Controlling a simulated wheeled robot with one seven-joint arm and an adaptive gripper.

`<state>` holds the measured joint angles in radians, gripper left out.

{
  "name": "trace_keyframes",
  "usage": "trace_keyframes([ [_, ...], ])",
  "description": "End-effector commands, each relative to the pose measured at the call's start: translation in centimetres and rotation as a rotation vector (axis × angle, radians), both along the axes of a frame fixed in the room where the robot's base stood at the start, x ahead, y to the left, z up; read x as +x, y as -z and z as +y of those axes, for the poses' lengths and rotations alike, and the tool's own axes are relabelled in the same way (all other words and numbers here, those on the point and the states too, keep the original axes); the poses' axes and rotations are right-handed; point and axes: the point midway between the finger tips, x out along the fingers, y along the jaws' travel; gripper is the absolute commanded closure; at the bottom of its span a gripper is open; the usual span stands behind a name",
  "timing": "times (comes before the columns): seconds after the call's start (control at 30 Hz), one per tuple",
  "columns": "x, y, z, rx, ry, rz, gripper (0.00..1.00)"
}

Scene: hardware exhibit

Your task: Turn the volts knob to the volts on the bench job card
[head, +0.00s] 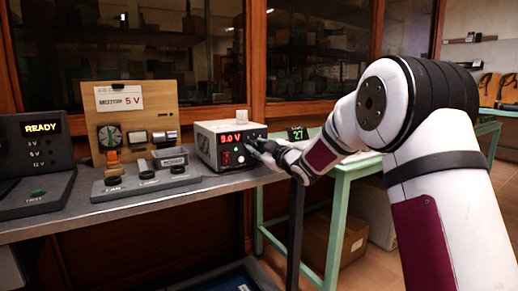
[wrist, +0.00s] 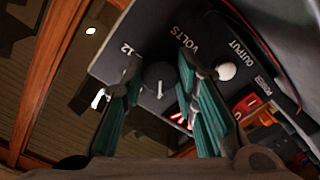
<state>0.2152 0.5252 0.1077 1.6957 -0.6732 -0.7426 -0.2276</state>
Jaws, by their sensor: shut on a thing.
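The power supply (head: 206,148) stands on the bench, and its red display (head: 231,139) reads 5.0 V. The bench job card (head: 119,98) on the wooden board reads "MOTOR 5 V". My gripper (head: 254,146) is at the right part of the supply's front and hides the knob in the head view. In the wrist view my gripper (wrist: 158,76) has its green-padded fingers on either side of the dark volts knob (wrist: 158,84), shut on it. A white pointer line shows on the knob. The label VOLTS and a 12 mark are beside it.
A panel with a lit READY sign (head: 41,127) stands at the left. A grey switch box (head: 145,180) sits in front of the wooden board (head: 157,95). A green-framed table (head: 340,170) with a small display reading 27 (head: 298,134) is at the right.

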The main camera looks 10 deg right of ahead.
Motion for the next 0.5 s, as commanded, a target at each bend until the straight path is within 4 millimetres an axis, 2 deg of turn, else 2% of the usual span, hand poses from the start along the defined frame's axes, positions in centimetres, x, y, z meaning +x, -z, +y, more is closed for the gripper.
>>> trace_keyframes([
  [0.03,0.0,0.09,-0.04,0.0,0.001,0.002,0.68],
  [0.1,0.0,0.08,-0.03,0.0,0.001,0.002,0.53],
  [0.5,-0.48,-0.02,-0.21,0.001,0.001,0.001,0.53],
])
